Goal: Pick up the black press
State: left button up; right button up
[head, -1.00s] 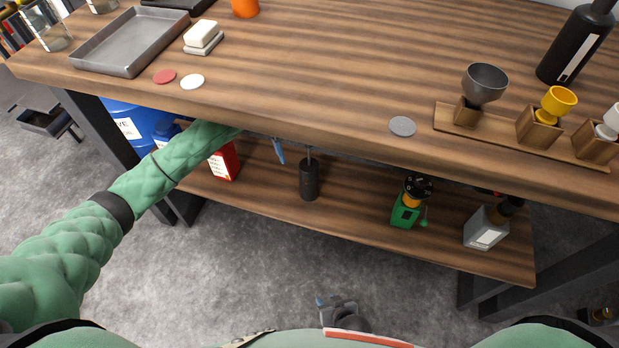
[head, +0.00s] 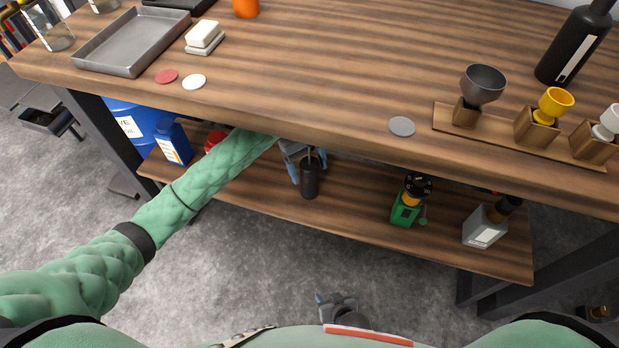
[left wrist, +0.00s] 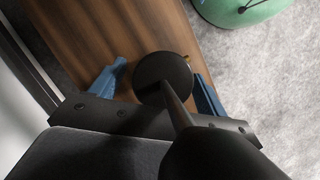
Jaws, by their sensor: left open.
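The black press (head: 310,182) stands upright on the lower shelf, a dark cylinder with a thin rod rising from it. Its upper end is hidden by the table edge in the head view. My left gripper (head: 307,169) is open at the press, with blue fingers on either side of its upper part. In the left wrist view the press's round dark top (left wrist: 163,76) and rod lie between the spread fingers; I cannot tell whether they touch. A large dark shape at the rod's near end covers the lower right. My right gripper (head: 338,306) is low at the bottom; its jaws are unclear.
A blue container (head: 173,142) and a red-topped one (head: 214,139) are to the left. The tabletop (head: 330,70) overhangs the shelf.

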pick_arm(q)
grip_shut()
jog(key=shift+w+r, duration=0.1)
jog(key=shift+r, duration=0.05)
dwell(0.4)
